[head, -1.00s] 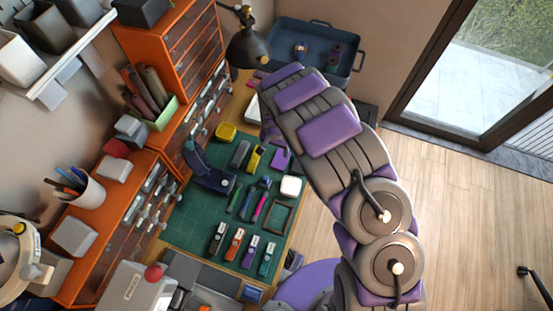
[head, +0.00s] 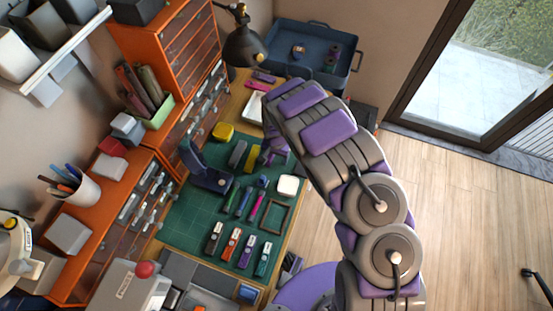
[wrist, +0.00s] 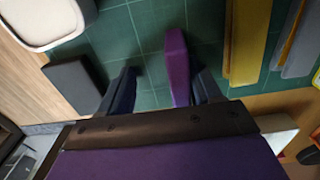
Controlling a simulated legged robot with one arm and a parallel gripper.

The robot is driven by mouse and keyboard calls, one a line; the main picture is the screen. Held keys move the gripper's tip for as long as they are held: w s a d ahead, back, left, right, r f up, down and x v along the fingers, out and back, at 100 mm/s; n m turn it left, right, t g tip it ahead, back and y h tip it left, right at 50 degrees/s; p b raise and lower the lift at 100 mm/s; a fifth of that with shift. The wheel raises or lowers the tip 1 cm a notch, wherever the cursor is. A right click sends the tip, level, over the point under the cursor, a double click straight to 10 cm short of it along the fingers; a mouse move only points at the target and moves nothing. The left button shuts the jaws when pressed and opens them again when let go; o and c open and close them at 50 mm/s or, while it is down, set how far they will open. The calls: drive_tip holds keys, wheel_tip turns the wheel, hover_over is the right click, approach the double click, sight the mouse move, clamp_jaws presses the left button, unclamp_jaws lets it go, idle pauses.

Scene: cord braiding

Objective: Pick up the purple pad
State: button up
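The purple pad (wrist: 177,67) shows in the wrist view as a narrow purple piece over the green mat (wrist: 145,28). It lies between the two dark fingers of my gripper (wrist: 162,88), close beside the right finger. A clear gap separates it from the left finger. My gripper is open, and I cannot tell whether the right finger touches the pad. In the head view my gripper (head: 274,152) is low over the back right part of the mat. There my arm and gripper make it hard to tell the pad apart.
In the wrist view a yellow block (wrist: 249,40) stands just right of the pad, with a grey one beyond. A dark block (wrist: 74,85) and a white tray (wrist: 40,20) lie left. In the head view, several coloured tools and a wooden frame (head: 276,217) lie on the mat.

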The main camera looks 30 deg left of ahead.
drive_tip(key=shift+w+d, duration=0.2)
drive_tip(key=shift+d, duration=0.2)
drive_tip(key=c, duration=0.5)
drive_tip(key=shift+a, duration=0.2)
clamp_jaws()
drive_tip(key=shift+r, duration=0.15)
drive_tip(key=shift+r+p, duration=0.3)
drive_tip(key=shift+r, duration=0.35)
wheel_tip(320, 180, up, 3)
drive_tip(key=shift+s+f+p, duration=0.1)
drive_tip(key=shift+f+p, duration=0.1)
drive_tip(key=shift+p, duration=0.2)
drive_tip(key=s+d, duration=0.3)
drive_tip(key=d, duration=0.1)
drive_tip(key=s+d+p, duration=0.1)
drive_tip(key=s+d, duration=0.2)
drive_tip(key=d, duration=0.1)
drive_tip(key=s+d+r+p, duration=0.1)
drive_tip(key=s+d, duration=0.2)
drive_tip(key=d, duration=0.1)
drive_tip(key=shift+s+d, duration=0.25)
drive_tip(key=shift+d, duration=0.15)
